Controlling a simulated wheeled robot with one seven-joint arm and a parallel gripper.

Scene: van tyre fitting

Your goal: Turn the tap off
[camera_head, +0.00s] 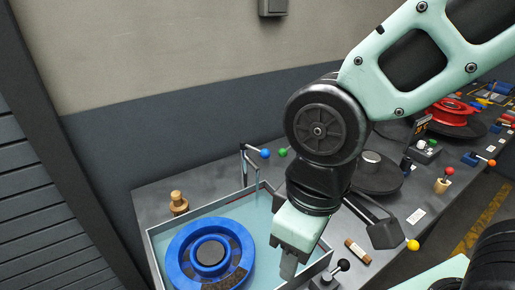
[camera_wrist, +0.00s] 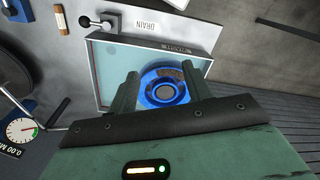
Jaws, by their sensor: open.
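The tap is likely the thin grey post with a bent top (camera_head: 247,165) behind the water tank in the head view. A blue ball (camera_head: 265,153) and a green ball (camera_head: 282,152) show just right of its top; I cannot tell which belongs to its handle. I cannot make out the tap in the wrist view. My gripper (camera_head: 288,266) is over the tank's right part, fingers pointing down. In the wrist view my gripper (camera_wrist: 161,82) is open and empty, its two fingers apart over the tank. It is in front of the tap and to its right, not touching it.
The tank (camera_head: 155,247) holds a blue wheel (camera_head: 180,248). A wooden peg (camera_head: 178,203) stands left. A yellow-tipped lever (camera_head: 412,245) lies right.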

